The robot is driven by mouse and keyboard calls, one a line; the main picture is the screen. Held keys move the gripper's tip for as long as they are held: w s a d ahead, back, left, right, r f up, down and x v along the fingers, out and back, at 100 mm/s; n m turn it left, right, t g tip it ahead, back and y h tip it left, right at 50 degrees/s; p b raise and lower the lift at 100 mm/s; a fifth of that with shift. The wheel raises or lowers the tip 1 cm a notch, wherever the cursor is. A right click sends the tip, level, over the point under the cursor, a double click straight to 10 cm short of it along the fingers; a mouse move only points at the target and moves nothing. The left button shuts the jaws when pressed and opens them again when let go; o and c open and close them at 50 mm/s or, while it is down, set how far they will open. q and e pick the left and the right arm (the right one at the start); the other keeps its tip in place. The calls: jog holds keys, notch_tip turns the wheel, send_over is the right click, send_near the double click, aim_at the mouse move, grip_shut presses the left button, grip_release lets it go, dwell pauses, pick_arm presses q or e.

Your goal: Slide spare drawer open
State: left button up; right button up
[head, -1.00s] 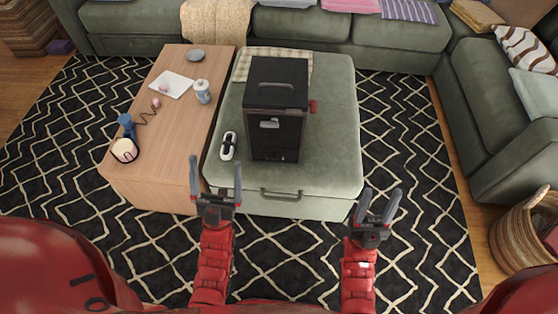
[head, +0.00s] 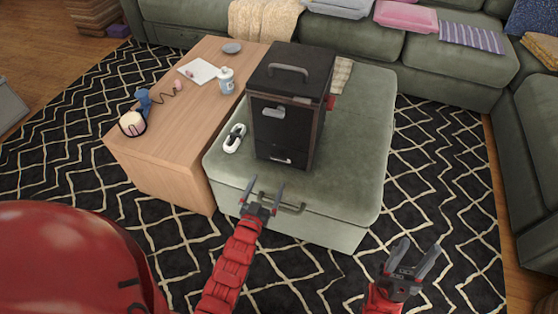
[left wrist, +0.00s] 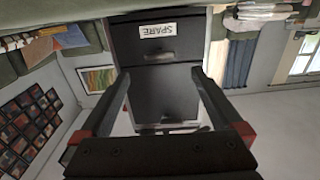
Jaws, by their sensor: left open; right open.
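A dark box-shaped cabinet (head: 280,125) with a top handle stands on the green ottoman. Its front faces me, with a pale fitting on the upper part and a small label low down. In the left wrist view, which is upside down, a white label reading SPARE (left wrist: 158,30) and a pull (left wrist: 160,57) show on the dark front (left wrist: 125,45). No gap around a drawer is visible. My left gripper (head: 266,185) is open and empty, in front of and below the cabinet, by the ottoman's front edge. My right gripper (head: 421,246) is open and empty, out to the right.
The green ottoman (head: 355,150) has a handle (head: 275,203) on its front. A white and black object (head: 234,138) lies left of the cabinet. A wooden table (head: 185,125) with a bottle (head: 226,81) adjoins at left. The patterned rug right of the ottoman is clear.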

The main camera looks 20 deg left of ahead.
aim_at(278, 159)
pick_arm(q)
jog(key=w+b, duration=0.1)
jog(key=w, duration=1)
grip_shut()
